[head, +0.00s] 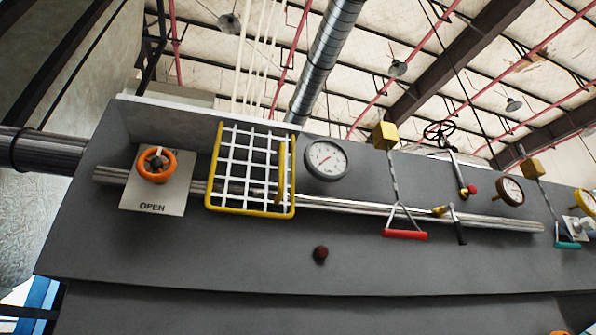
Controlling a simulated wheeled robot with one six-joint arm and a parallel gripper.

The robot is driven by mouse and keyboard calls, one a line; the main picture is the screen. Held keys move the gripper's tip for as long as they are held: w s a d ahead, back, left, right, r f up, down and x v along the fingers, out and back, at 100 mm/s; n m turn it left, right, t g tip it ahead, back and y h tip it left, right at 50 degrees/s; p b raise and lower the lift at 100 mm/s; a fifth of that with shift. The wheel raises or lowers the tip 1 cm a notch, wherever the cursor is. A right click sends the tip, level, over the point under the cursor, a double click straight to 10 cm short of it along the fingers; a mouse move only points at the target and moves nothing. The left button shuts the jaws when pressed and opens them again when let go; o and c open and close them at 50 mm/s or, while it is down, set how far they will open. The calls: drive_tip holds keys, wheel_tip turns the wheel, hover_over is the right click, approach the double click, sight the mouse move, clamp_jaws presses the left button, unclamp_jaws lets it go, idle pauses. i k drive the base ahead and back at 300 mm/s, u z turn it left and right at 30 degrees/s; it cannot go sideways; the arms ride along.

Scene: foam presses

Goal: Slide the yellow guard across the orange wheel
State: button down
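The yellow guard (251,212) is a yellow frame with a white wire grid and an upright brass-coloured handle near its right side. It hangs on a horizontal metal rail (335,204), left of a gauge. The orange wheel (156,164) is mounted on a white plate (152,198) marked "OPEN", to the left of the guard. The wheel is uncovered, with a gap between it and the guard. My gripper is not in view.
A round gauge (326,159) sits right of the guard. A dark red knob (320,254) is below the rail. A red pull handle (405,234) hangs on a chain, with a lever (457,226) beside it. The rail between wheel and guard looks clear.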

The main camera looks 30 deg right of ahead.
sight(281, 151)
drive_tip(key=u, duration=1.1)
drive_tip(key=k, duration=0.6)
drive_tip(key=z, duration=1)
